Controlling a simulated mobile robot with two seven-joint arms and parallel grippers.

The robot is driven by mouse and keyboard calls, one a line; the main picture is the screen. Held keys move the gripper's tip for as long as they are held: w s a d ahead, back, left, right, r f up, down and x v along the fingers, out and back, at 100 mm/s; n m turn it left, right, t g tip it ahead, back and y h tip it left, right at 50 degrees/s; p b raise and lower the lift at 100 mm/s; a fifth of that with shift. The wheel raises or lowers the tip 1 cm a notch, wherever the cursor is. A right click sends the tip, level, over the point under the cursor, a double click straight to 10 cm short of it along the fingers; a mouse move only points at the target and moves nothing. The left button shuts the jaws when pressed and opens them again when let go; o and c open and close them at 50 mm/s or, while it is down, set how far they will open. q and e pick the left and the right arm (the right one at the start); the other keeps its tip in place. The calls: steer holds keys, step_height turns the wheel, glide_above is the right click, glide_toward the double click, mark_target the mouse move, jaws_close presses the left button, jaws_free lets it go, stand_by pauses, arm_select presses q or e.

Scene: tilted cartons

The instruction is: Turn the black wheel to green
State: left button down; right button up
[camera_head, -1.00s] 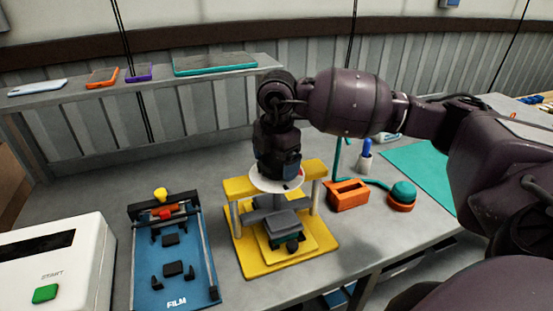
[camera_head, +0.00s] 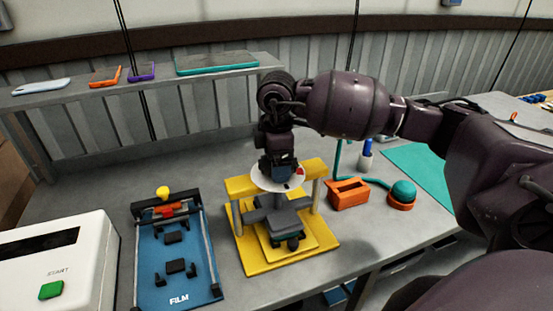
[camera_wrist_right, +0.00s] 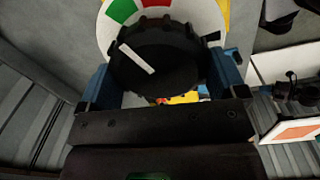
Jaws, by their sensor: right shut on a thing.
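The black wheel (camera_wrist_right: 178,62) is a ribbed knob with a white pointer line, seen in the right wrist view. It sits over a white round dial (camera_wrist_right: 205,14) with a green patch (camera_wrist_right: 122,10) and a red patch (camera_wrist_right: 155,3) at the top edge. The pointer slants toward the upper left, to the left of the green patch. My right gripper (camera_wrist_right: 160,78) is shut on the wheel, with a blue finger on each side. In the head view my right gripper (camera_head: 280,168) comes down onto the dial (camera_head: 262,183) and hides the wheel. My left gripper is not in view.
The dial tops a yellow press (camera_head: 325,252). A blue film fixture (camera_head: 190,286) and a white START box (camera_head: 85,262) stand to its left. A shelf (camera_head: 30,100) with phones is behind.

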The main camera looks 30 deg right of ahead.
steer(key=shift+w+r, duration=0.1)
steer(key=shift+r, duration=0.05)
steer(key=o, duration=0.6)
steer(key=r, duration=1)
steer(key=shift+s+r, duration=0.25)
steer(key=shift+r, duration=0.1)
